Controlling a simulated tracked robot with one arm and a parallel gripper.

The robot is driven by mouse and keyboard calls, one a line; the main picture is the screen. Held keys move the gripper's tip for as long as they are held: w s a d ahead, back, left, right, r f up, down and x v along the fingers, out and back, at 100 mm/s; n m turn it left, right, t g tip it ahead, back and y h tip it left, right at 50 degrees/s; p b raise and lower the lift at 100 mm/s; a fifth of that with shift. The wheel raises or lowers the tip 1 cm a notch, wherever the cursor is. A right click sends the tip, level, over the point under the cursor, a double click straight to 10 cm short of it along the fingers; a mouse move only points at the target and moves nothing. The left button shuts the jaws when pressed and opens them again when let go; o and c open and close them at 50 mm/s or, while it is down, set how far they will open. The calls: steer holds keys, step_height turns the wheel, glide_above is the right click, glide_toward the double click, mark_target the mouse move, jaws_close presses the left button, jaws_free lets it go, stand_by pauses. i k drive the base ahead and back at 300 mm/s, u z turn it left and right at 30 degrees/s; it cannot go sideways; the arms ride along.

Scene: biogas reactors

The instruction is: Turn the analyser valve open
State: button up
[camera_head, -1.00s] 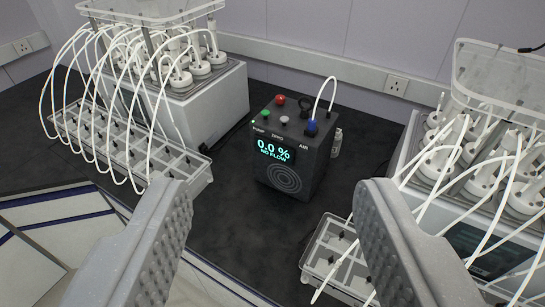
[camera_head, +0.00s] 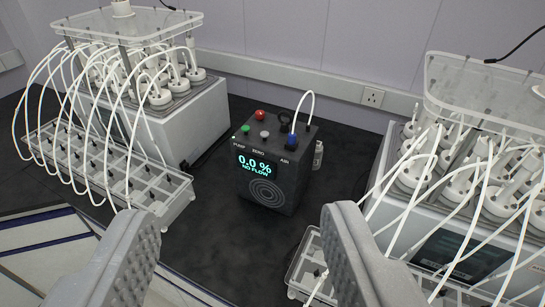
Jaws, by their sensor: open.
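The analyser (camera_head: 275,175) is a dark box in the middle of the view, on the black floor or bench. Its screen (camera_head: 254,165) reads 0.0 % and NO FLOW. On top are a green button (camera_head: 245,128), a red button (camera_head: 260,115), a pale button (camera_head: 264,134), a black knob (camera_head: 285,117) and a blue fitting (camera_head: 292,139) with a white tube (camera_head: 303,94) rising from it, near the AIR label. Which of these is the valve I cannot tell for certain. My gripper (camera_head: 240,220) is open and empty, its fingers wide apart in front of the analyser, touching nothing.
A reactor unit (camera_head: 195,125) with white tubes and a clear tray (camera_head: 165,205) stands left. Another reactor unit (camera_head: 395,205) with tubes stands right, its tray (camera_head: 303,270) close to my right finger. A small bottle (camera_head: 318,155) is beside the analyser. Dark surface ahead is clear.

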mark_target(260, 114)
steer(key=u, duration=1.45)
steer(key=k, duration=0.5)
steer(key=z, duration=1.35)
steer(key=i, duration=1.15)
steer(key=u, duration=0.05)
